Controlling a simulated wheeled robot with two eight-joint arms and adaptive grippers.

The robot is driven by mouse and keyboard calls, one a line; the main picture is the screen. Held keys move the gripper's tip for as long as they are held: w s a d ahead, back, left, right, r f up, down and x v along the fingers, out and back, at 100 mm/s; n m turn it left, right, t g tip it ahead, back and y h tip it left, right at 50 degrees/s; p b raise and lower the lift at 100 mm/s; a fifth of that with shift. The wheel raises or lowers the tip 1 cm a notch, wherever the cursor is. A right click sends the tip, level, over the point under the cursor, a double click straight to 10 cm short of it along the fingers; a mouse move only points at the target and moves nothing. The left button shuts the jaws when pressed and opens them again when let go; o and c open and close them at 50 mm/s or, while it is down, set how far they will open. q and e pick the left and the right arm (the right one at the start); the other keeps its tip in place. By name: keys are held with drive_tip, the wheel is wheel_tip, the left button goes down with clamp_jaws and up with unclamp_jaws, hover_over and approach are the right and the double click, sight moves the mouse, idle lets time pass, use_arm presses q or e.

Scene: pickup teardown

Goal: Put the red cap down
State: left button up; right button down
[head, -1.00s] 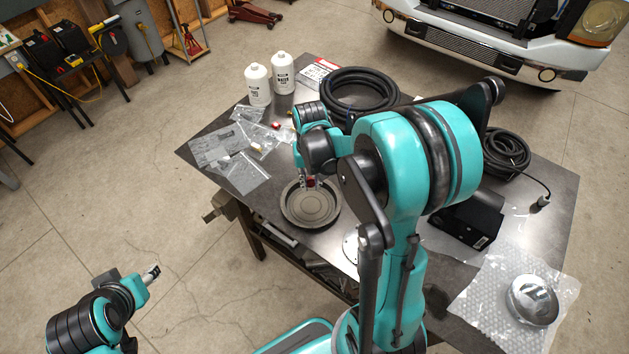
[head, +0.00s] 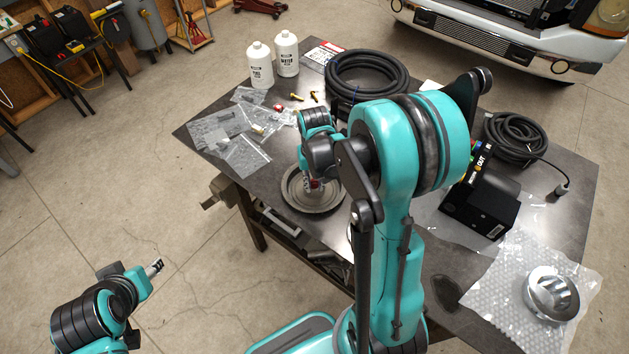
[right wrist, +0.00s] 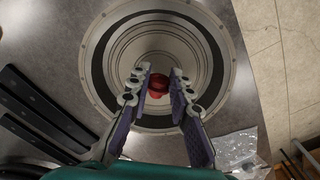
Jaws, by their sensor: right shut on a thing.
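The red cap (right wrist: 158,87) sits between the fingertips of my right gripper (right wrist: 159,90), which is shut on it. In the right wrist view the cap is over the inner part of a round grey dish (right wrist: 108,35). In the head view my right gripper (head: 314,184) points down at this dish (head: 292,200) near the table's left front edge; the cap is mostly hidden there. I cannot tell whether the cap touches the dish. My left gripper (head: 155,266) is away from the table at lower left, too small to read its opening.
A coiled black hose (head: 367,78), a black box (head: 480,205) and a chrome part (head: 551,294) on bubble wrap fill other areas of the table (head: 200,128).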

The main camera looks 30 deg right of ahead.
sight(314, 193)
drive_tip(key=shift+f, duration=0.6)
drive_tip(key=c, duration=1.3)
unclamp_jaws()
wheel_tip(314, 193, up, 7)
drive_tip(key=p, duration=0.4)
drive_tip(key=shift+p, duration=0.35)
